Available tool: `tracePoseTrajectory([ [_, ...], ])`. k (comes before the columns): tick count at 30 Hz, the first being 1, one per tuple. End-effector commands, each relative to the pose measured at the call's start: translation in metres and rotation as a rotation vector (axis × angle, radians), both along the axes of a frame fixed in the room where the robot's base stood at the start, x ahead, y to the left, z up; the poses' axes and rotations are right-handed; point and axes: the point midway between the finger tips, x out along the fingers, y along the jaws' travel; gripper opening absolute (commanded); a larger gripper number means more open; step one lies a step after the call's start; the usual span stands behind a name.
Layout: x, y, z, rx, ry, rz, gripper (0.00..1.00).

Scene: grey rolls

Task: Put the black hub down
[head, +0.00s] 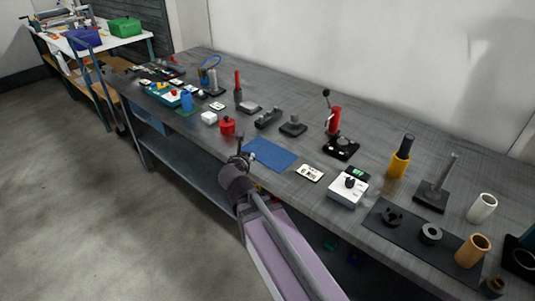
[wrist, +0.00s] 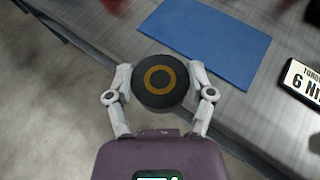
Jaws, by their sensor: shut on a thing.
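The black hub (wrist: 160,82) is a round black disc with an orange ring on its face. My gripper (wrist: 160,90) is shut on it, with one finger on each side. In the head view my gripper (head: 241,160) is at the bench's front edge, just left of the blue mat (head: 270,153). The hub is small and hard to make out there. The gap between hub and bench cannot be told.
A red canister (head: 227,126) and a white block (head: 209,118) stand left of the mat. A label plate (head: 310,172) and a white control box (head: 347,190) are to its right. The blue mat is bare. The grey bench (head: 190,140) has its front edge below my gripper.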

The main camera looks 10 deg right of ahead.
Motion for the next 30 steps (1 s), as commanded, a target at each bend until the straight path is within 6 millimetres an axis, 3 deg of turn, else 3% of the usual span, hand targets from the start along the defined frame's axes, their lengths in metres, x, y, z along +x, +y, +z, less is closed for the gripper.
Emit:
tracePoseTrajectory([
  [9,-0.011,-0.054,-0.003,-0.002,-0.001,-0.396,0.08],
  [15,-0.021,-0.075,-0.002,-0.007,-0.01,-0.574,0.08],
  [30,-0.028,-0.082,-0.001,-0.01,-0.015,-0.646,0.08],
])
